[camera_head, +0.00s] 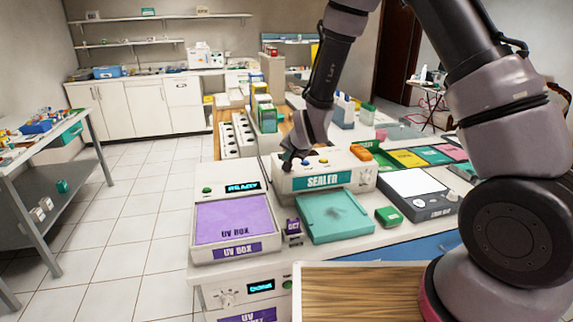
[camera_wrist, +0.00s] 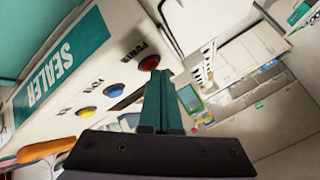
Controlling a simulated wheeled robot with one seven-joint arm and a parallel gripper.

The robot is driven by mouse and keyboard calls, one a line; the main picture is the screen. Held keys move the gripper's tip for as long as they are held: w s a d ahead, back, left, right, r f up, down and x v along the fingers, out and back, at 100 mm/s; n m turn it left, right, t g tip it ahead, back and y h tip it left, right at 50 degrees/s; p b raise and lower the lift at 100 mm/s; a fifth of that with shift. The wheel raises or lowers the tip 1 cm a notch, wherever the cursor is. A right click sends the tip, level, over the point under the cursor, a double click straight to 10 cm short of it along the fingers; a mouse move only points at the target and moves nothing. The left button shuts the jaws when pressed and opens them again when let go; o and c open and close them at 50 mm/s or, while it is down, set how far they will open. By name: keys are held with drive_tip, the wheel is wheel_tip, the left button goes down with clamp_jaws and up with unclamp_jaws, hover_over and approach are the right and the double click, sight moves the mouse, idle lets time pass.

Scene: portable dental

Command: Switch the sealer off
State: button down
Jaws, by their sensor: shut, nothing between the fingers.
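The sealer (camera_head: 322,181) is a white box with a teal "SEALER" label on the counter, behind a teal pad. In the wrist view its front (camera_wrist: 45,75) shows a row of buttons: a red button (camera_wrist: 149,63) labelled "POWER", a blue button (camera_wrist: 113,90) and a yellow button (camera_wrist: 86,113). My gripper (camera_head: 290,164) is over the left end of the sealer's top. In the wrist view my gripper (camera_wrist: 157,75) is shut and empty, its fingertips just by the red button. I cannot tell whether they touch it. No lit indicator on the sealer is visible.
A UV box (camera_head: 233,220) with a purple lid and a lit "READY" display stands left of the sealer. The teal pad (camera_head: 335,216), a small green box (camera_head: 389,216) and a light box (camera_head: 418,192) stand nearby. An orange item (camera_head: 361,152) lies at the sealer's right end.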

drive_tip(key=shift+r, duration=0.45)
wheel_tip(320, 180, up, 6)
idle(0.6)
drive_tip(key=shift+d, duration=0.1)
drive_tip(key=s+d+r, duration=0.4)
drive_tip(key=d+r, duration=0.4)
drive_tip(key=r, duration=0.1)
drive_tip(key=s+d+r, duration=0.4)
drive_tip(key=d+r, duration=0.3)
drive_tip(key=r, duration=0.2)
drive_tip(key=s+d+r, duration=0.3)
drive_tip(key=s+d, duration=0.3)
drive_tip(key=s, duration=0.3)
drive_tip(key=s+d+r+g+h, duration=0.1)
drive_tip(key=s+d+r, duration=0.2)
drive_tip(key=s, duration=0.6)
drive_tip(key=d, duration=0.2)
drive_tip(key=shift+d+r+g, duration=0.3)
drive_tip(key=shift+d, duration=0.05)
